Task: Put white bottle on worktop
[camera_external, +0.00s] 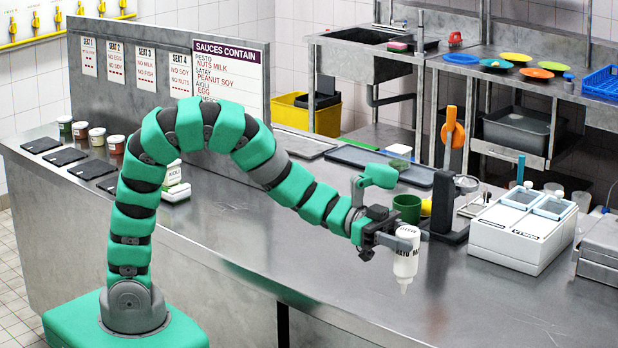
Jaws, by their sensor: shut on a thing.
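The white bottle (406,258) has dark lettering that partly reads "MAYO". It hangs upside down, with its nozzle pointing down. My gripper (400,240) is shut on the bottle near its upper end. The bottle is seen against the steel worktop (330,262), right of the middle of the picture. Its nozzle appears to be above the surface, but I cannot tell the exact gap. The gripper's jaws hide part of the bottle's side.
A green mug (406,208) and a dark stand with an orange part (453,165) are behind the bottle. A white twin-lid box (520,232) stands to the right. A menu panel (228,75) rises at the back left. The front right worktop is clear.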

